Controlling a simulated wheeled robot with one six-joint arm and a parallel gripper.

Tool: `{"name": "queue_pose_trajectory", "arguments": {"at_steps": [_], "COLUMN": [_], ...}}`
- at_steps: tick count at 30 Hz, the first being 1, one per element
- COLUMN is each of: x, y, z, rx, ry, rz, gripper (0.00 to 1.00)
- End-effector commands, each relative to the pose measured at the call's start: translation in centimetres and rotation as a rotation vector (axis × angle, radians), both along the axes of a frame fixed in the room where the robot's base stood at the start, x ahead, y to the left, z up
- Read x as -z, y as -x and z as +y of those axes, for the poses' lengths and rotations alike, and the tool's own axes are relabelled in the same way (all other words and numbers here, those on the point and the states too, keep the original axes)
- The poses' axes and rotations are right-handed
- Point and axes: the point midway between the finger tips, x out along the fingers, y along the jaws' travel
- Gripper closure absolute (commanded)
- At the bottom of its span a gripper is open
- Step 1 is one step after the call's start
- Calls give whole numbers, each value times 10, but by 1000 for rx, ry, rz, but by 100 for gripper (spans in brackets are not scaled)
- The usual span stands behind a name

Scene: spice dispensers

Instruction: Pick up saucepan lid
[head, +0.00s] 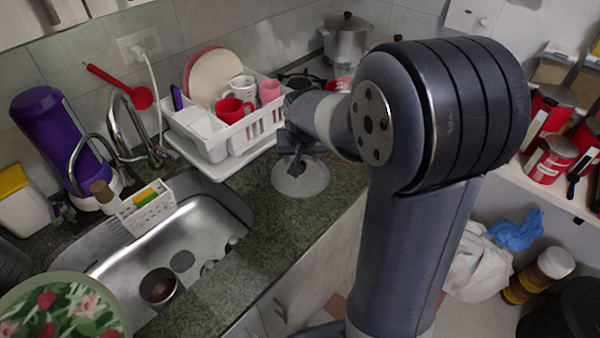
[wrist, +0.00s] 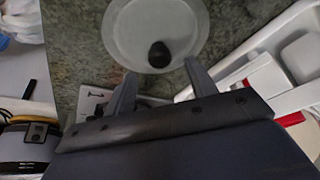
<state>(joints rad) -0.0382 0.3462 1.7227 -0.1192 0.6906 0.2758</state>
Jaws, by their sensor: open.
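The saucepan lid (head: 301,184) is a round, clear glass disc lying on the dark speckled counter in front of the dish rack. In the wrist view the lid (wrist: 133,32) shows at the top, with its dark knob (wrist: 159,54) up. My gripper (head: 300,158) is over the lid in the head view and hides the knob there. In the wrist view my gripper (wrist: 160,69) is open and empty. The knob appears just beyond the gap between the fingertips; I cannot tell the exact height between them.
A white dish rack (head: 250,135) with plates and mugs stands close behind the lid. A steel sink (head: 185,240) lies to the left. A steel pot (head: 347,42) stands at the back. The counter's front edge is close to the lid; bare counter (head: 262,235) lies toward the sink.

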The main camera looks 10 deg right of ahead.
Motion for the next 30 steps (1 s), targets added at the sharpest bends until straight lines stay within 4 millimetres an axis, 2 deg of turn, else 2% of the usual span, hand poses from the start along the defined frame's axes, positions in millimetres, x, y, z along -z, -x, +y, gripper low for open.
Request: {"name": "queue_pose_trajectory", "arguments": {"at_steps": [6, 16, 30], "x": [25, 31, 31], "y": [-9, -12, -12], "z": [-1, -1, -1], "rx": [0, 0, 0], "ry": [1, 0, 0], "rz": [2, -1, 0], "gripper": [46, 46, 84]}}
